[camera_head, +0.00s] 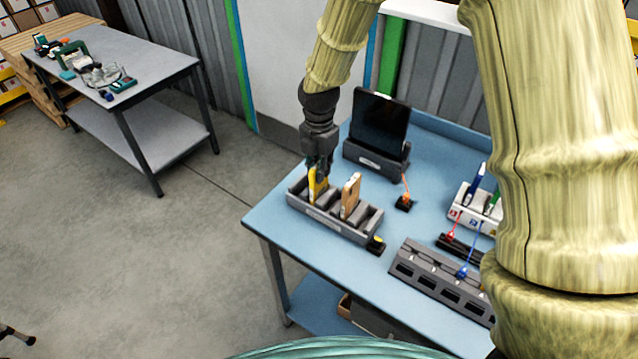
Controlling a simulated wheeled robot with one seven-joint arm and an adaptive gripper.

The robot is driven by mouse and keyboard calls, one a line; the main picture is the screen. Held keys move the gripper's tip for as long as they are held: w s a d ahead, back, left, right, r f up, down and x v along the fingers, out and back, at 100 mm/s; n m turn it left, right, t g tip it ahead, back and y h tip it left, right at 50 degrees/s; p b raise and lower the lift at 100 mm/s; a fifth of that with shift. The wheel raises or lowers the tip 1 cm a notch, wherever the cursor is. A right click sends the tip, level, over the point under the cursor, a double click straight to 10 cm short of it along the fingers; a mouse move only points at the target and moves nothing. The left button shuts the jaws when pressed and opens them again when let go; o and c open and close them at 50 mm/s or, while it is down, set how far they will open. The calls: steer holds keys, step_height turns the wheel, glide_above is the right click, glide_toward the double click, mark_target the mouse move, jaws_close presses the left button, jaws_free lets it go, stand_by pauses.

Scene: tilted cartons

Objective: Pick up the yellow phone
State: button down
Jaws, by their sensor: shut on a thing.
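The yellow phone (317,187) stands upright in a slot near the left end of a grey slotted holder (325,222) on the blue table. My gripper (319,166) is above it, pointing down, with its fingers closed around the phone's upper part. The fingers partly hide the phone. I cannot tell whether the phone's lower edge still touches the slot floor. A tan phone (351,196) stands in a slot of the same holder, just to the right.
A black tablet (379,125) stands in a dock behind. A grey port strip (440,280) and a white pen holder (474,206) are to the right. My arm covers the right side.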

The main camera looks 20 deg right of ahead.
steer(key=shift+r, duration=0.1)
step_height(320, 180, up, 10)
steer(key=b, duration=0.3)
stand_by(0.5)
steer(key=shift+r+p, duration=0.75)
steer(key=shift+p, duration=0.05)
stand_by(1.0)
step_height(320, 180, up, 5)
steer(key=p, duration=0.4)
steer(key=shift+f, duration=0.1)
stand_by(0.5)
